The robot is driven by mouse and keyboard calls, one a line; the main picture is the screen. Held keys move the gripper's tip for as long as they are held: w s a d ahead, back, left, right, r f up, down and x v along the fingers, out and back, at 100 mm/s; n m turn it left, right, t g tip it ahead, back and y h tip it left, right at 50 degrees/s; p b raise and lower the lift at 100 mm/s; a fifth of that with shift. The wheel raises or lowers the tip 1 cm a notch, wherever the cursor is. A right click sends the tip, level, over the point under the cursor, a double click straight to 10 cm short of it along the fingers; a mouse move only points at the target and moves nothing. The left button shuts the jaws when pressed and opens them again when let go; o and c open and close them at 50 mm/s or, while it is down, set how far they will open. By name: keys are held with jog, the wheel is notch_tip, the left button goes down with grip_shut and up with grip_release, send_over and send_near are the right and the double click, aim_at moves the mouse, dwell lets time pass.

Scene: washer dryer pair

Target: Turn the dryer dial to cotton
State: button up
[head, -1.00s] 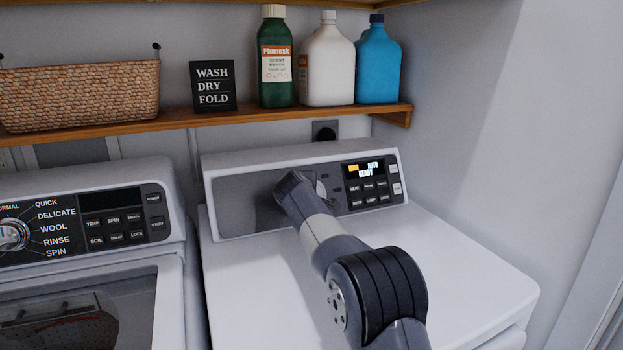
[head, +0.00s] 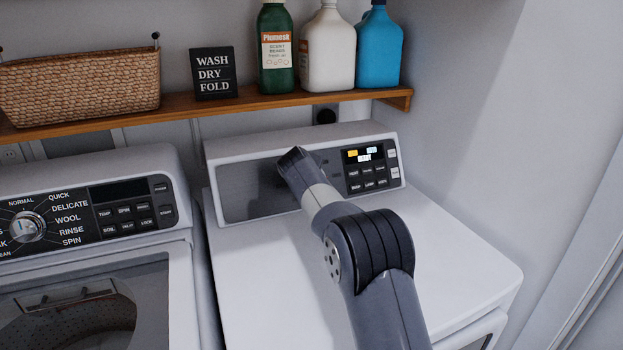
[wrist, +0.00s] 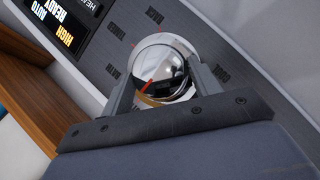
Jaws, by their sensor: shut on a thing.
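The dryer (head: 450,235) is the white machine on the right, with a dark control panel (head: 240,195) at its back. In the wrist view the dryer dial (wrist: 163,62) is a round chrome knob with a red mark at its lower left. My gripper (wrist: 163,76) is shut on the dial, one finger on each side. In the head view my arm hides the dial and the fingers. Printed words ring the dial in the wrist view, upside down and too small to read surely, so I cannot tell which setting it points at.
The dryer display (head: 364,155) is lit, with buttons below it. The washer (head: 182,280) with its own dial (head: 27,228) stands on the left. Above is a wooden shelf (head: 270,107) with a basket (head: 80,87), a sign (head: 214,73) and bottles (head: 329,50). The dryer top is clear.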

jog(key=o, duration=1)
jog(key=shift+c, duration=0.2)
jog(key=shift+s+r, duration=0.1)
jog(key=b+v, duration=0.1)
jog(key=v, duration=0.9)
jog(key=shift+s, duration=0.25)
jog(key=shift+r, duration=0.1)
jog(key=p+x, duration=0.1)
jog(key=x, duration=0.9)
jog(key=shift+w, duration=0.2)
jog(key=shift+w+f, duration=0.2)
jog(key=shift+f, duration=0.1)
